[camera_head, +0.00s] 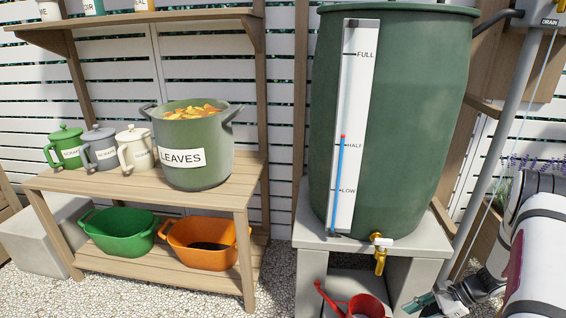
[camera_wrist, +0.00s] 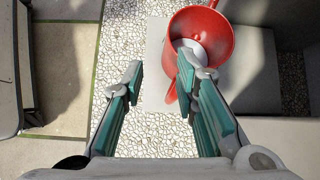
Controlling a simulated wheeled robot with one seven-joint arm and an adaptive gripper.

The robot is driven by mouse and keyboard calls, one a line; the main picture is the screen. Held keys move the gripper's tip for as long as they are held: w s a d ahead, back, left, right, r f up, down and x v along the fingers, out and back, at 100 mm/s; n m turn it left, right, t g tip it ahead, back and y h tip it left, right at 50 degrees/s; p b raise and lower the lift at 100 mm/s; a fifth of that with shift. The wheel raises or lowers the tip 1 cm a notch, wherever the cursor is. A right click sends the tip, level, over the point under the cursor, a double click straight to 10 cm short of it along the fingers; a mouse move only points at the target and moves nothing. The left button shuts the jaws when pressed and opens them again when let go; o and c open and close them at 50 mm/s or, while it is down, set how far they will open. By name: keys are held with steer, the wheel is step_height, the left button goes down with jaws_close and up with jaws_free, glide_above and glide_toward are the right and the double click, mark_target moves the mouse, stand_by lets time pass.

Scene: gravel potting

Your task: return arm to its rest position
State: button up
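My gripper (camera_head: 438,300) shows at the lower right of the head view, low in front of the concrete stand, with my white arm right of it. A red watering can (camera_head: 362,305) stands below the barrel, partly cut off by the head view's lower edge. In the wrist view the red can (camera_wrist: 222,42) lies beyond the right finger, which overlaps part of it. I cannot tell whether they touch.
A green rain barrel (camera_head: 410,110) with a brass tap (camera_head: 380,258) stands on a concrete stand (camera_head: 310,225). A wooden bench (camera_head: 130,188) at left holds a LEAVES pot (camera_head: 195,150), jugs and tubs. A grey pipe (camera_head: 495,130) rises near my arm. Gravel (camera_head: 275,285) between is clear.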

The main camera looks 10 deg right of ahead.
steer(key=w+a+r+n+g+h, duration=0.1)
steer(key=a+r+n, duration=0.4)
steer(key=r, duration=0.9)
steer(key=w+a+r+n+g, duration=0.1)
steer(key=a+r+n+g, duration=0.15)
steer(key=a+r, duration=0.85)
steer(key=s+a+r+n+h, duration=0.2)
steer(key=s+a+r+n, duration=0.25)
steer(key=s+r, duration=0.4)
steer(key=s+a+r+n+h, duration=0.2)
steer(key=s+a+r+n, duration=0.25)
steer(key=s+r, duration=0.4)
steer(key=s+a+r+n+h, duration=0.2)
steer(key=s+n+h, duration=0.15)
steer(key=s, duration=1.05)
step_height(320, 180, up, 30)
steer(key=t+p, duration=0.5)
steer(key=p, duration=2.4)
steer(key=shift+w+d+n, duration=0.2)
steer(key=shift+d+n, duration=0.1)
